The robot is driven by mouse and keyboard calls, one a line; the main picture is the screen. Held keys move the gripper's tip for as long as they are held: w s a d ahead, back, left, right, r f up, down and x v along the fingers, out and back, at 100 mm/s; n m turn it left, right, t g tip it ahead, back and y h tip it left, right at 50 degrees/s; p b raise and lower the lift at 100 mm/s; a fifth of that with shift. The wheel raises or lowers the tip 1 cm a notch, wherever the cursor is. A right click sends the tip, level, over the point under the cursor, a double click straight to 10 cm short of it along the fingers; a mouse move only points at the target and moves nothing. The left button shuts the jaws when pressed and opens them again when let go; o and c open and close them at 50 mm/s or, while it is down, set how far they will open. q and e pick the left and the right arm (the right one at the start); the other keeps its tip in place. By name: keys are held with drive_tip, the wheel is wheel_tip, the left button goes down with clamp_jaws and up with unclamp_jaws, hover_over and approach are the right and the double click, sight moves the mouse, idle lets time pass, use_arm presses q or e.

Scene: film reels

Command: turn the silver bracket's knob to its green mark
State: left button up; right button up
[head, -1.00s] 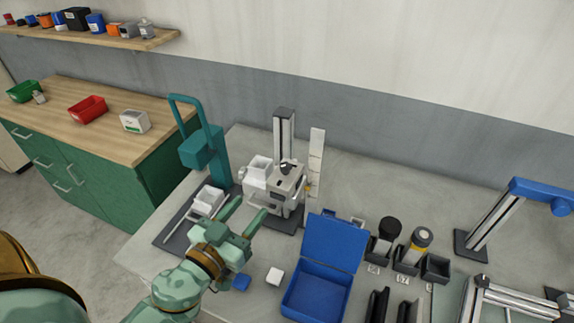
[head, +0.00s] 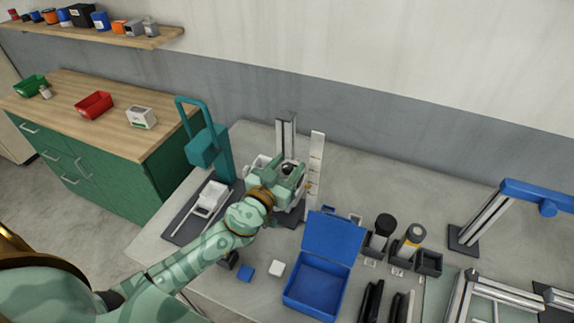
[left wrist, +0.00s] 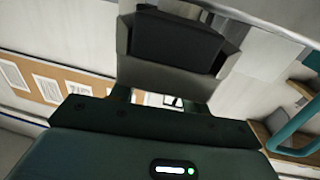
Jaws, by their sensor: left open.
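The silver bracket (head: 252,172) looks like a pale silver-grey unit at the foot of an upright column (head: 287,130) near the middle of the bench. A small dark round knob (head: 288,168) shows on its top. My left gripper (head: 289,176) is open and right at the bracket, beside the knob in the picture. I cannot tell whether it touches the knob. The gripper hides much of the bracket's front, and I cannot make out the green mark. The left wrist view shows a large dark and grey form close up, with no clear knob. My right gripper is not in view.
A white scale strip (head: 316,158) stands just right of the bracket. A teal stand (head: 206,150) is to its left. An open blue box (head: 318,289) and black holders (head: 405,254) lie to the front right. Small blue and white blocks sit near my arm.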

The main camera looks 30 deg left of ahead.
use_arm(q)
drive_tip(key=c, duration=1)
drive_tip(key=shift+f+m+h+b, duration=0.2)
drive_tip(key=shift+m+h+b, duration=0.2)
drive_tip(key=shift+h+b, duration=0.3)
drive_tip(key=shift+r+m+h+b, duration=0.15)
drive_tip(key=shift+m+h+b, duration=0.2)
drive_tip(key=shift+h, duration=0.25)
drive_tip(key=o, duration=1)
drive_tip(key=shift+r, duration=0.1)
